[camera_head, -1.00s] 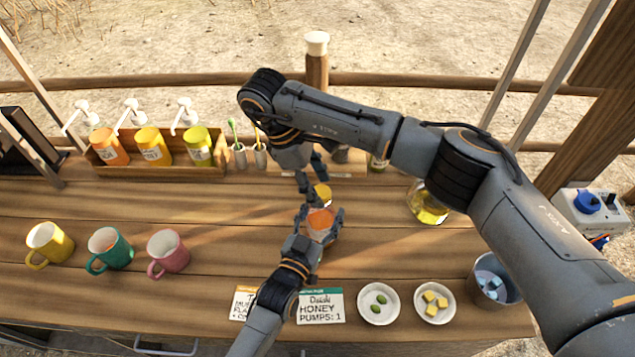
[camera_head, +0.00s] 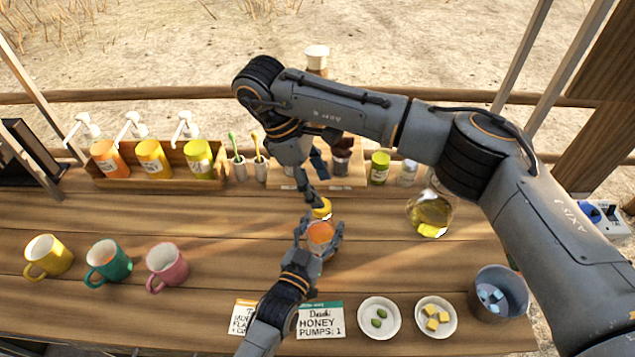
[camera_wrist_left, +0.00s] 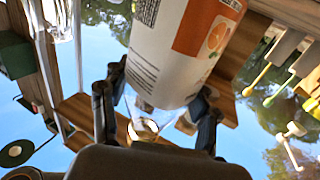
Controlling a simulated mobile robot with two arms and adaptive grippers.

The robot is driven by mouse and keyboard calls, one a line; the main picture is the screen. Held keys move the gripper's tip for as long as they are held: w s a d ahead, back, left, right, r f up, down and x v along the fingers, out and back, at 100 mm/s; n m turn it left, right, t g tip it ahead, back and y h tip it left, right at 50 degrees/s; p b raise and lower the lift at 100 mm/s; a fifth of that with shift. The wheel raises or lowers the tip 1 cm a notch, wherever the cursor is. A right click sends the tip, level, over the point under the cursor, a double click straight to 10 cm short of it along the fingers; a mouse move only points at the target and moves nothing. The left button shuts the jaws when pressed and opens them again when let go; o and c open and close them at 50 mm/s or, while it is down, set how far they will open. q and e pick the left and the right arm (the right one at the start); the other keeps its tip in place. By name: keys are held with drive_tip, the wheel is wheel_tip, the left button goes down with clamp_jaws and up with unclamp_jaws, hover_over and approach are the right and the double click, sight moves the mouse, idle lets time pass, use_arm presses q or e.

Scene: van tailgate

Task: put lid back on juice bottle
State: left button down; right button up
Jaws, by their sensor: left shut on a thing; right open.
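The juice bottle (camera_head: 320,233) shows its orange top in the head view. My left gripper (camera_head: 320,243) is shut around it. In the left wrist view the bottle (camera_wrist_left: 185,50) fills the space between the fingers, with a white and orange label and an orange-slice picture. A yellow round piece, seemingly the lid (camera_head: 321,209), is just behind the bottle. My right gripper (camera_head: 318,180) is open just above and behind that yellow piece, one fingertip close to it. I cannot tell whether they touch.
Three mugs (camera_head: 108,261) stand at the left. Pump bottles (camera_head: 152,158) stand in a wooden rack behind. A glass pitcher (camera_head: 430,212) is to the right. Cards (camera_head: 320,320), two small dishes (camera_head: 379,317) and a metal bucket (camera_head: 499,292) line the front. The table's left middle is clear.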

drive_tip(key=n, duration=0.5)
drive_tip(key=shift+w+d+r+n+y, duration=0.1)
drive_tip(key=shift+n+y, duration=0.2)
drive_tip(key=shift+n, duration=0.1)
drive_tip(key=n, duration=0.6)
drive_tip(key=shift+r+y, duration=0.15)
drive_tip(key=shift+y, duration=0.15)
drive_tip(key=n, duration=0.6)
drive_tip(key=shift+w+d+r+y, duration=0.1)
drive_tip(key=shift+r+y, duration=0.05)
drive_tip(key=shift+y, duration=0.15)
drive_tip(key=n, duration=0.6)
drive_tip(key=shift+r+y, duration=0.2)
drive_tip(key=shift+y, duration=0.1)
drive_tip(key=n, duration=0.6)
drive_tip(key=shift+d+r+n+t+y, duration=0.1)
drive_tip(key=shift+r+n+t+y, duration=0.15)
drive_tip(key=shift+n+t+y, duration=0.05)
drive_tip(key=n, duration=0.6)
drive_tip(key=shift+r+y, duration=0.25)
drive_tip(key=shift+y, duration=0.05)
drive_tip(key=n, duration=0.6)
drive_tip(key=shift+s+d+r+y, duration=0.1)
drive_tip(key=shift+s+r+y, duration=0.1)
drive_tip(key=shift+r+y, duration=0.1)
drive_tip(key=n, duration=0.4)
drive_tip(key=shift+r+n, duration=0.15)
drive_tip(key=shift+n, duration=0.15)
